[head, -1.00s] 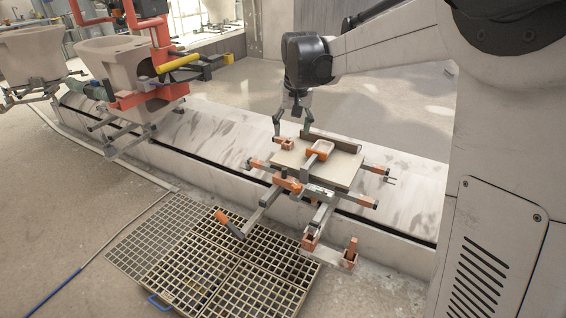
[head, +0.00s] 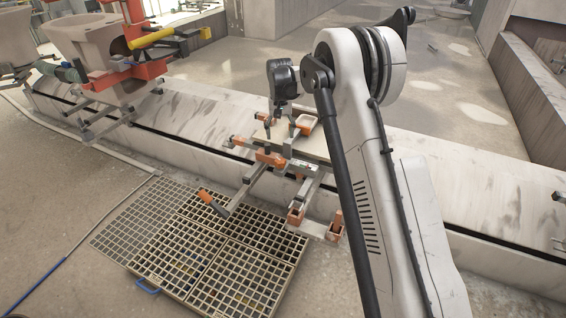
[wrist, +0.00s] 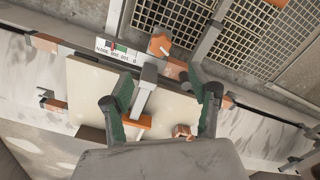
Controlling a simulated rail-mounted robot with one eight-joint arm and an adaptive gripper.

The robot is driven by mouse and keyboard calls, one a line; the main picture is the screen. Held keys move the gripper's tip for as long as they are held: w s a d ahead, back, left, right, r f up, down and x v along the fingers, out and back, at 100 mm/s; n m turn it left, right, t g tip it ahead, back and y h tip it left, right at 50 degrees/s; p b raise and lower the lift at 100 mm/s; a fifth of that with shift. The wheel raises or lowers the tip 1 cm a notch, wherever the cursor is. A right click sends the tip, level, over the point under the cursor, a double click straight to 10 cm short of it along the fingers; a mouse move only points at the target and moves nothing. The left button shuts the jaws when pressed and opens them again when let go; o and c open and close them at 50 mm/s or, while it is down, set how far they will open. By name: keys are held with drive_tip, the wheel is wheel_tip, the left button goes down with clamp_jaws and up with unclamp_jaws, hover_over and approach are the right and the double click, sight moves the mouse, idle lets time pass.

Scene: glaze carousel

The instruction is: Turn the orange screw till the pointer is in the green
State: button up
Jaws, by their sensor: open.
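The orange screw (wrist: 159,43) shows as a round knob at the top middle of the wrist view, on a grey bar of the fixture. In the head view the orange part at the front of the fixture (head: 270,158) appears to be the same screw. To its left in the wrist view is a white gauge plate (wrist: 115,50) with green and dark patches and lettering. A thin reddish mark shows on it, but I cannot tell the pointer's exact position. My gripper (wrist: 160,97) is open and empty above the pale board (wrist: 85,85), apart from the screw; it also shows in the head view (head: 280,130).
A grey bar with an orange handle (head: 212,203) reaches from the fixture over the floor grating (head: 200,240). An orange-tipped clamp arm (wrist: 140,105) lies between my fingers in the wrist view.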

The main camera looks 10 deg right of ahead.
sight(280, 160)
wheel_tip(280, 160, down, 14)
drive_tip(key=b, duration=0.3)
drive_tip(key=shift+r, duration=0.15)
drive_tip(key=c, duration=1.1)
drive_tip(key=shift+c, duration=0.2)
drive_tip(key=n, duration=0.4)
drive_tip(key=shift+n, duration=2.1)
